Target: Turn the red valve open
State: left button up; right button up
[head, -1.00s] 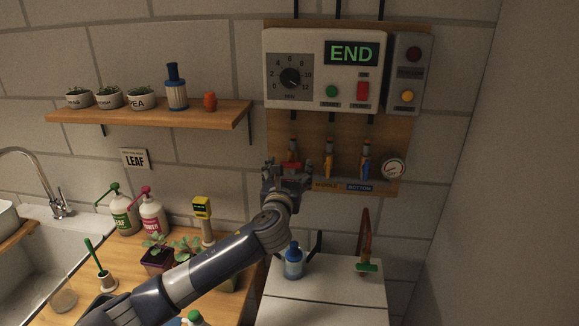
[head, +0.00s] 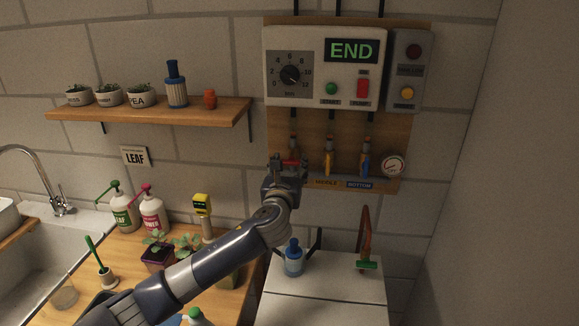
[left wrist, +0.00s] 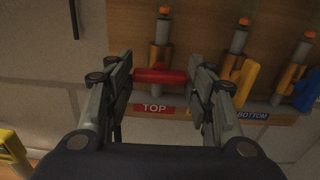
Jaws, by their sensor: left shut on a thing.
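The red valve handle (head: 290,162) is the leftmost of the valves on the wooden board, above the TOP label in the left wrist view. There the red handle (left wrist: 158,76) lies crosswise to its brass pipe (left wrist: 161,55). My left gripper (head: 288,165) reaches up to it from below. In the left wrist view its two fingers (left wrist: 160,80) stand at either end of the handle and are shut on it. In the head view the gripper hides the lower part of this valve. My right gripper is not in view.
The yellow valve (head: 329,162) and blue valve (head: 365,162) are close on the right, with a pressure gauge (head: 393,166) beyond. A control box (head: 320,100) reading END hangs above. A blue-capped bottle (head: 293,262) stands on the white cabinet below.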

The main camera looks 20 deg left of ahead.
pick_arm(q)
jog(key=n, duration=0.8)
jog(key=shift+a+f+n, duration=0.1)
jog(key=shift+f+n, duration=0.05)
jog(key=shift+n, duration=0.25)
jog(key=n+b, duration=0.1)
jog(key=n, duration=0.3)
jog(key=shift+f+n, duration=0.1)
jog(key=shift+n, duration=0.2)
jog(key=shift+s+n+b, duration=0.1)
jog(key=shift+n+b, duration=0.35)
jog(key=shift+n, duration=1.55)
jog(key=o, duration=1.1)
jog(key=shift+a, duration=0.1)
jog(key=shift+c, duration=0.2)
